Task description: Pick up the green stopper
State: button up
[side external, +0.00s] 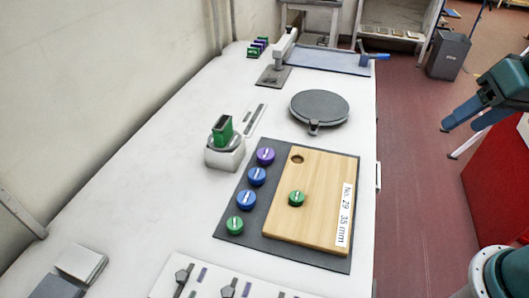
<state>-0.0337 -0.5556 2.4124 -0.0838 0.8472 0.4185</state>
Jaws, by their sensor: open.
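A round green stopper (297,198) with a pale bar on top sits on the wooden board (300,225), below the board's round hole (297,159). A second, similar green stopper (235,225) sits on the dark mat (285,256), left of the board. My gripper (461,127) is at the right edge of the view, open and empty, its two blue-grey fingers apart and pointing down-left. It is clear of the table, well to the right of both green stoppers. Part of my arm is cut off by the frame.
Two blue stoppers, upper (257,176) and lower (246,200), and a purple one (265,156) line the mat's left side. A white device (225,155) holding a green block stands behind. A grey disc (320,107) is beyond. The table's left side is mostly clear.

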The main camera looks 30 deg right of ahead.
jog(key=w+a+f+m+g+y, duration=0.3)
jog(key=w+a+f+m+g, duration=0.1)
jog(key=w+a+f+m, duration=0.7)
jog(key=shift+w+a+f+m+y, duration=0.35)
jog(key=shift+w+a+m, duration=1.45)
jog(key=shift+w+m, duration=0.8)
jog(key=shift+s, duration=0.2)
send_over(297, 195)
jog(key=d, duration=0.2)
jog(key=shift+s+f, duration=0.2)
jog(key=shift+f, duration=3.7)
jog(key=shift+f, duration=0.1)
jog(key=shift+x, duration=2.5)
jog(key=shift+s+d+f, duration=0.1)
jog(key=shift+s, duration=0.05)
jog(key=c, duration=1.1)
